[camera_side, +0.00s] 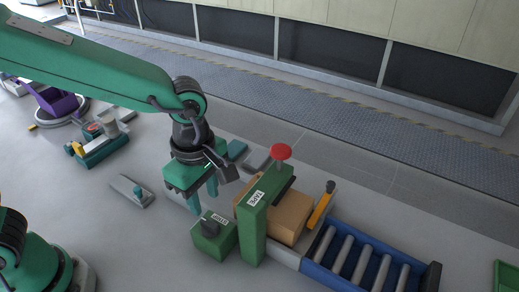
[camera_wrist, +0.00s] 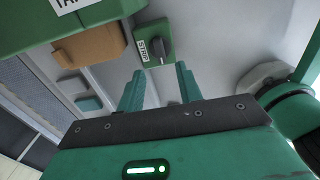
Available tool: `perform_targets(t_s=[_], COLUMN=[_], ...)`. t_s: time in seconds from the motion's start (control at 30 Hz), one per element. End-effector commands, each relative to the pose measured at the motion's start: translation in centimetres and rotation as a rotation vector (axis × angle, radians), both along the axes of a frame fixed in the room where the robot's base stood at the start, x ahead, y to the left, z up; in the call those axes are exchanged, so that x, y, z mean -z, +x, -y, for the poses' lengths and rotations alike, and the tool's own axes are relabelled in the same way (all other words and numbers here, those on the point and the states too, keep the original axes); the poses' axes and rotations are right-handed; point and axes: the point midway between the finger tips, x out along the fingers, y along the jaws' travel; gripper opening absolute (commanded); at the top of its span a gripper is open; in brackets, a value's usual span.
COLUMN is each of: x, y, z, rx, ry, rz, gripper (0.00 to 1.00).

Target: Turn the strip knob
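The strip knob (camera_side: 209,228) is a dark knob on a small green box (camera_side: 225,243) with a white label, standing on the floor left of a taller green post. In the wrist view the knob (camera_wrist: 157,50) shows on the green box's face beside its label "STRIP" (camera_wrist: 143,49), beyond my fingertips. My gripper (camera_side: 204,201) hangs with its fingers down, above and behind the box, close to it but apparently apart. In the wrist view my gripper's (camera_wrist: 160,78) two green fingers are spread with nothing between them.
A green post labelled "TAPE" (camera_side: 254,222) with a red button (camera_side: 281,152) stands right of the knob box, before a tan carton (camera_side: 289,217). A blue roller conveyor (camera_side: 325,262) runs right. Floor between is clear.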

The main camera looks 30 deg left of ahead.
Motion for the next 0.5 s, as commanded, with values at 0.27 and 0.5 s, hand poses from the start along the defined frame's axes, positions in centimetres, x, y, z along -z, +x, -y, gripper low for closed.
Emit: perform_targets(t_s=[0.27, 0.5], x=[2.2, 5.2], y=[0.0, -0.1], z=[-0.1, -0.1], rx=[0.001, 0.001], ry=[0.002, 0.003], rz=[-0.003, -0.004], gripper=[0.35, 0.35])
